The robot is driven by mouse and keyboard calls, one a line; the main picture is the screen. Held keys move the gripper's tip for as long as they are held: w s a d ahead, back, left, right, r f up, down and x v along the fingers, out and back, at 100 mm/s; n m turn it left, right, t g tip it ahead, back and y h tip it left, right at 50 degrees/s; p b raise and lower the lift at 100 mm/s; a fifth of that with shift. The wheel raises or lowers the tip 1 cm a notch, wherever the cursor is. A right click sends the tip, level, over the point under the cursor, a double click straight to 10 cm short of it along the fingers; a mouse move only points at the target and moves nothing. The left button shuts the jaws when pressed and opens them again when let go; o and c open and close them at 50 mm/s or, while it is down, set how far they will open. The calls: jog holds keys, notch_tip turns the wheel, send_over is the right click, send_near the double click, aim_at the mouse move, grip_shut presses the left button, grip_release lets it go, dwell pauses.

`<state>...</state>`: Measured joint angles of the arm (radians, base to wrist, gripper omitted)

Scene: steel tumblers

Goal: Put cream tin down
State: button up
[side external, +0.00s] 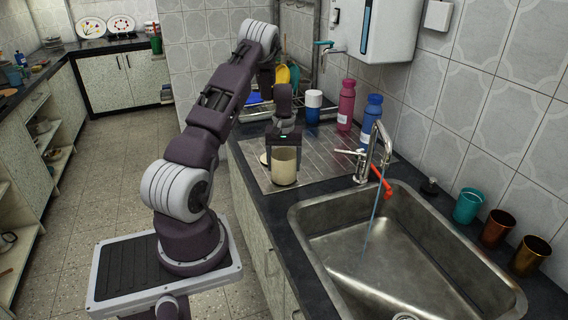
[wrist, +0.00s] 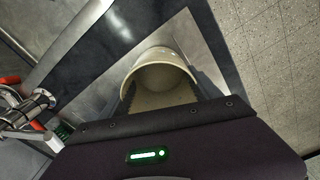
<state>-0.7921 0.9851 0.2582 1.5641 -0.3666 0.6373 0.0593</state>
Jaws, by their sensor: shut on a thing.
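The cream tin (side external: 284,167) is an open-topped, upright cylinder at the front part of the ribbed steel drainboard (side external: 330,166). My gripper (side external: 284,150) is above and around it, shut on the tin. In the wrist view my gripper (wrist: 162,100) has its fingers at the tin's sides, and the cream tin (wrist: 160,72) shows its round open mouth. I cannot tell whether the tin's base touches the drainboard. A pale round thing (side external: 264,158) lies just left of the tin, partly hidden.
A steel sink (side external: 400,250) with a running tap (side external: 375,150) lies to the right. A white-and-blue tumbler (side external: 313,106), a pink bottle (side external: 346,104) and a blue bottle (side external: 372,115) stand behind. Teal, red-brown and gold cups (side external: 467,206) line the right wall. The drainboard's middle is clear.

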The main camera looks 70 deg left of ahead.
jog(key=shift+f, duration=0.15)
jog(key=o, duration=1.5)
